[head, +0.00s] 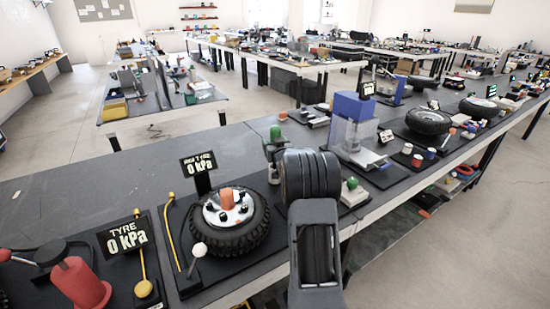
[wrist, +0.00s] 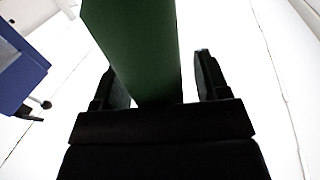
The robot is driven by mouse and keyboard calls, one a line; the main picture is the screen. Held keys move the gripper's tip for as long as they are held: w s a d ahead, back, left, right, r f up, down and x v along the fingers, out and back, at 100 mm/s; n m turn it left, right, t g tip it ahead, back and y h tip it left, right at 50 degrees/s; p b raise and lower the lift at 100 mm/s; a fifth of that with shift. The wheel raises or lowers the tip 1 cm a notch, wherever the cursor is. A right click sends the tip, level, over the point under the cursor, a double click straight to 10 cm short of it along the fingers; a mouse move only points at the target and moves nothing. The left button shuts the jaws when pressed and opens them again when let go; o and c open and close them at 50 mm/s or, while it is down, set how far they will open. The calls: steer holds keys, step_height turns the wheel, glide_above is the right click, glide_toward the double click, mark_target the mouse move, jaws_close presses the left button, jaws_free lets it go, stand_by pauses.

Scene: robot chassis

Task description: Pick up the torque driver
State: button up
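A green tool (head: 274,152), which looks like the torque driver, stands upright on the bench in the head view, beside the end of my arm. In the wrist view a wide dark green bar (wrist: 138,45) runs from the top edge down between the two black fingers of my gripper (wrist: 160,80). The fingers are apart. A gap shows between the bar and the right finger, and the left finger is partly covered by the bar. My arm hides the fingertips in the head view, and contact is not clear.
A wheel with a tyre (head: 229,222) lies left of my arm, near a "0 kPa" sign (head: 198,163). A green-topped knob (head: 352,184) is close to my arm. Bare bench lies behind the wheel.

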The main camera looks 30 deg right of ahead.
steer(key=c, duration=0.9)
steer(key=shift+r, duration=0.1)
steer(key=shift+c, duration=0.5)
step_height(320, 180, up, 10)
steer(key=shift+f+p, duration=0.1)
steer(key=shift+p, duration=0.25)
step_height(320, 180, up, 9)
steer(key=p, duration=0.7)
